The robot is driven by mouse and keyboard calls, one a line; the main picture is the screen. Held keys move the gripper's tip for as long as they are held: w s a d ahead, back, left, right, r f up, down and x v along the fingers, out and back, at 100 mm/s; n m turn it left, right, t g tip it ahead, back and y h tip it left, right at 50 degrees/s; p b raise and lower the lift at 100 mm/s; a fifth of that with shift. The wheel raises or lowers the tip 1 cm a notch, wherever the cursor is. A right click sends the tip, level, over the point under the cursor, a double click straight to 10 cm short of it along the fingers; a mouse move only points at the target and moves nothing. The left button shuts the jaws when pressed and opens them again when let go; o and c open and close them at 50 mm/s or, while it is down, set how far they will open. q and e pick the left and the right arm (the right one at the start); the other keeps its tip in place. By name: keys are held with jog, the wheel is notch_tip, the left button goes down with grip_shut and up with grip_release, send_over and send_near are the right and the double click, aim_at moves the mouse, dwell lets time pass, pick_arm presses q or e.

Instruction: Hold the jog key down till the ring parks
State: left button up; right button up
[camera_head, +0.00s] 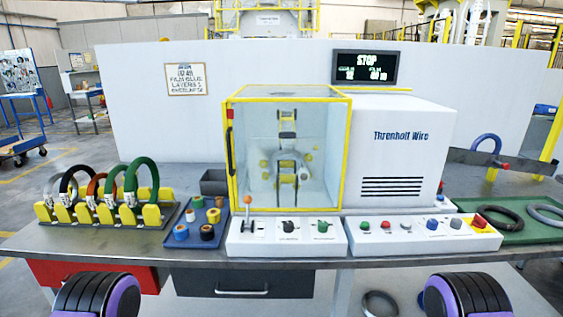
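The display (364,67) reads STOP. Only rounded black and purple parts of my arms show at the bottom edge; neither gripper is in view.
A second panel (270,240) has an orange-knobbed lever and two rotary knobs. Several wrapped coils stand in a yellow rack (100,214) at left, beside a blue tray (180,239) of tape rolls. The bench's front strip is clear.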

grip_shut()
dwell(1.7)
